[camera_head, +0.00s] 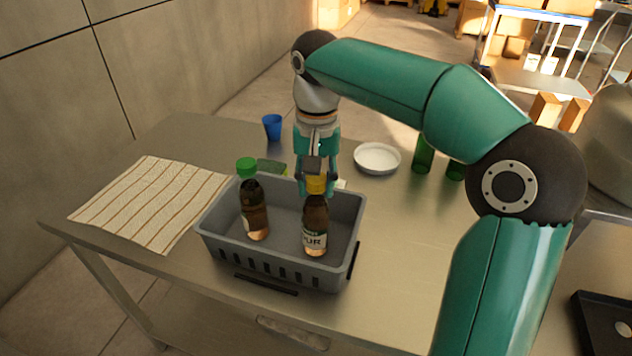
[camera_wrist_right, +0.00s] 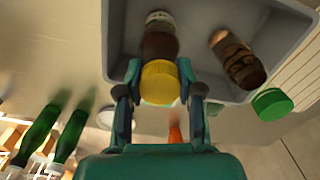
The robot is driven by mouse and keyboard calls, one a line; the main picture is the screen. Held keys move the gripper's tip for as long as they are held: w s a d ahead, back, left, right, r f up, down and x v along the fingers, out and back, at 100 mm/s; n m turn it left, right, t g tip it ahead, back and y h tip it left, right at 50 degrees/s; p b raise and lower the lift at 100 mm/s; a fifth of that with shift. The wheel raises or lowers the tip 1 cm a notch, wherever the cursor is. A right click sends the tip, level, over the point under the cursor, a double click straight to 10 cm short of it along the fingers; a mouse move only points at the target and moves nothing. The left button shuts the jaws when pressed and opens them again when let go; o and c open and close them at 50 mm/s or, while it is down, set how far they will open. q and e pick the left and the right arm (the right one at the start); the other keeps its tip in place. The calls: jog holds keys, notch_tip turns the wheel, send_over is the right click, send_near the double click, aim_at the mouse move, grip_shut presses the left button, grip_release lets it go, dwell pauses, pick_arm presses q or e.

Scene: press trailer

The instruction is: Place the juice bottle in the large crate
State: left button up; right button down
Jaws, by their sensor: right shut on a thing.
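The large crate (camera_head: 342,268) is a grey open bin with slotted sides on the table. The juice bottle (camera_head: 316,222), brown with a yellow cap and a pale label, is upright inside its right half. I cannot tell whether its base touches the crate floor. My right gripper (camera_head: 316,180) is above it, shut on the bottle at its yellow cap. The wrist view shows the fingers (camera_wrist_right: 160,88) on both sides of the cap. A second brown bottle (camera_head: 255,212) with a green cap stands, slightly tilted, in the crate's left half. My left gripper is not in view.
A striped cloth (camera_head: 150,203) lies left of the crate. Behind it are a blue cup (camera_head: 272,127), a green item (camera_head: 271,167) and a white plate (camera_head: 377,158). Green bottles (camera_head: 423,155) are at the right, partly behind my arm. The table's front right is clear.

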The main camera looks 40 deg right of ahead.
jog(key=c, duration=0.7)
grip_release()
jog(key=shift+c, duration=0.2)
notch_tip(320, 180, up, 12)
jog(key=p, duration=0.3)
